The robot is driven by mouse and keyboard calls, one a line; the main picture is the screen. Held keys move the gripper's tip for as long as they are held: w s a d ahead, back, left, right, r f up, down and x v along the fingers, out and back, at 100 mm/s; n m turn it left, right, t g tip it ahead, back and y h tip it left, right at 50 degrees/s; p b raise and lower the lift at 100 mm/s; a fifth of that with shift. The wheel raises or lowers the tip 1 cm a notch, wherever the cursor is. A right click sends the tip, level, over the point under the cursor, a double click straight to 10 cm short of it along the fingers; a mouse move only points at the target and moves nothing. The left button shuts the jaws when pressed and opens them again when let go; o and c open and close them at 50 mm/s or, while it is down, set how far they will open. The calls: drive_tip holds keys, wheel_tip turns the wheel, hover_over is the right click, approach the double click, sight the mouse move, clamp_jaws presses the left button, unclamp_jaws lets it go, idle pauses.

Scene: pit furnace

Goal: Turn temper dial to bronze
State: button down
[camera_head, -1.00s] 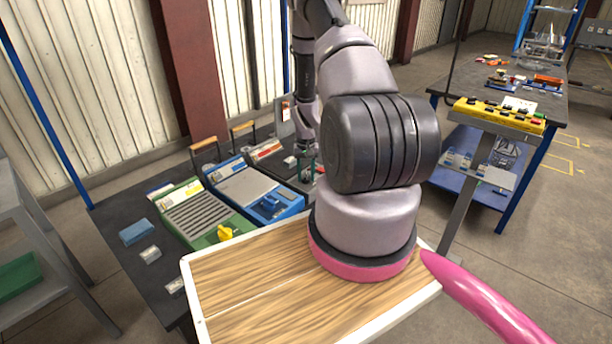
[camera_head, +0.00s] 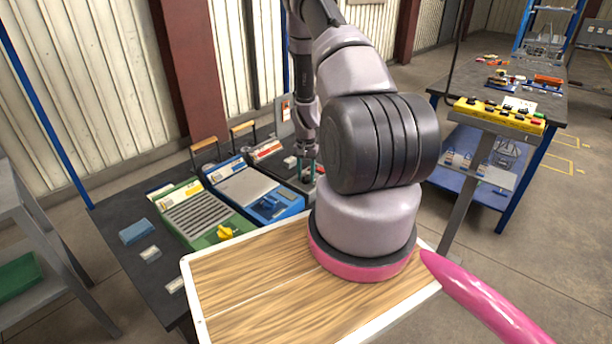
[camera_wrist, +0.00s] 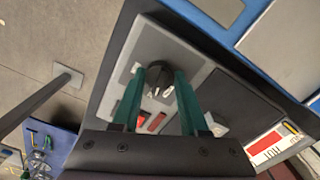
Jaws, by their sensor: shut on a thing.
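The temper dial (camera_wrist: 158,84) is a dark round knob on the light grey front plate (camera_wrist: 150,48) of a dark unit, seen in the wrist view. My gripper (camera_wrist: 160,73) has its two green fingers at either side of the knob and is shut on it. In the head view my gripper (camera_head: 306,166) reaches down to the rightmost unit on the bench, and the dial there is hidden. The dial's markings are too small to read, so I cannot tell its setting.
A blue unit with a blue knob (camera_head: 268,203) and a green unit with a yellow knob (camera_head: 228,233) stand left of the dark one. A blue block (camera_head: 137,231) lies on the dark bench. A yellow button box (camera_head: 498,114) stands at right.

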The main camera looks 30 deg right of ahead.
sight(306, 175)
drive_tip(key=shift+c, duration=2.2)
unclamp_jaws()
wheel_tip(306, 175, up, 11)
drive_tip(key=shift+f, duration=0.1)
